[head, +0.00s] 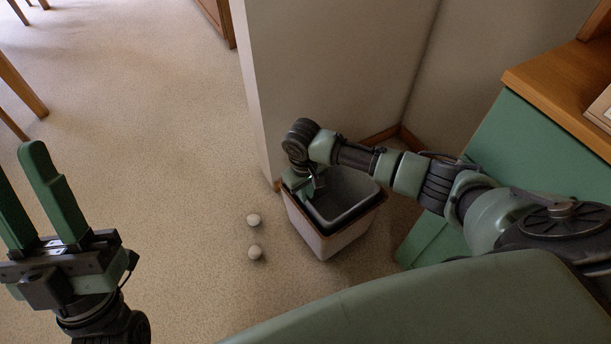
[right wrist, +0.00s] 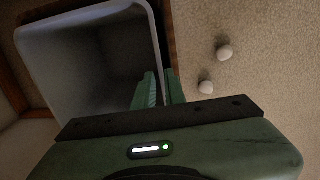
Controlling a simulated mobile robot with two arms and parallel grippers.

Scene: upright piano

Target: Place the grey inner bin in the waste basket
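The waste basket (head: 325,243) stands on the carpet against the wall, pale with a brown rim. The grey inner bin (head: 349,190) sits inside its opening, its rim near the basket's rim; how deep it rests I cannot tell. In the right wrist view the empty grey bin (right wrist: 85,65) fills the upper left. My right gripper (head: 308,190) is at the bin's left edge. Its fingers (right wrist: 161,80) straddle the bin wall, one inside and one outside, and appear closed on it. My left gripper (head: 18,165) is open and empty, fingers apart, far left.
Two white balls (head: 254,235) lie on the carpet left of the basket. A green cabinet with a wooden top (head: 545,95) stands at right. A wall corner (head: 262,110) rises behind the basket. The carpet at left is clear; chair or table legs (head: 22,85) show at far left.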

